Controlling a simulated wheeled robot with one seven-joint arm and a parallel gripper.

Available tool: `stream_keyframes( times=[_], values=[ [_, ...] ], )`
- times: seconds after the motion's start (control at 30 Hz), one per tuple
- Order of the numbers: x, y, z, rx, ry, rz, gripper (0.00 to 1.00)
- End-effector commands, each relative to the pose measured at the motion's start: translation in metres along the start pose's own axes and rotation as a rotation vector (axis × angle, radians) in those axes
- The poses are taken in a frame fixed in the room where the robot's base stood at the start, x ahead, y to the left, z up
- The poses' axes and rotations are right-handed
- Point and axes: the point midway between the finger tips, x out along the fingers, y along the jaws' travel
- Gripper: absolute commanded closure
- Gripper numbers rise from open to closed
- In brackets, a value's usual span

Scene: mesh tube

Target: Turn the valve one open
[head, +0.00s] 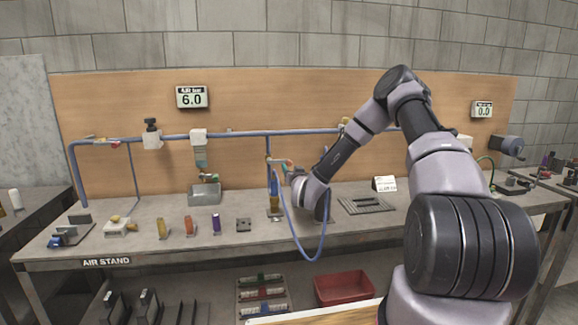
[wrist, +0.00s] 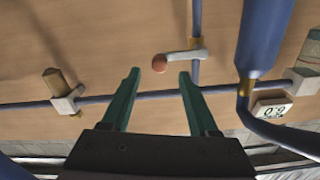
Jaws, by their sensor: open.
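In the wrist view a lever valve with a grey arm (wrist: 186,56) and a round red-brown knob (wrist: 160,63) sits on a thin blue pipe (wrist: 196,20). The lever lies crosswise to that pipe. My gripper (wrist: 159,73) is open, its two green fingers reaching toward the knob, which shows between the fingertips. I cannot tell whether either finger touches it. In the head view my gripper (head: 287,170) is at the pipe drop in the middle of the bench, mostly hidden by my own wrist. No label shows which valve is number one.
A blue hose (head: 301,235) hangs in a loop beside my gripper. A thick blue tube (wrist: 265,35) with a brass fitting is close on the right in the wrist view. Small parts line the bench (head: 150,250). The left gauge (head: 192,97) reads 6.0, the right (head: 482,109) 0.0.

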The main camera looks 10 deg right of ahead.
Motion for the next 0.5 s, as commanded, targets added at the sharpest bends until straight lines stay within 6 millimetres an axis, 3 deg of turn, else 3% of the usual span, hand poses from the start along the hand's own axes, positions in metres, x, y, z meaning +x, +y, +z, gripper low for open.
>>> stream_keyframes(
  times=[0.23, 0.5],
  values=[
    [0.042, 0.000, 0.000, 0.000, 0.001, 0.001, 0.39],
    [0.058, 0.000, 0.000, -0.001, -0.001, 0.000, 0.39]
  ],
)
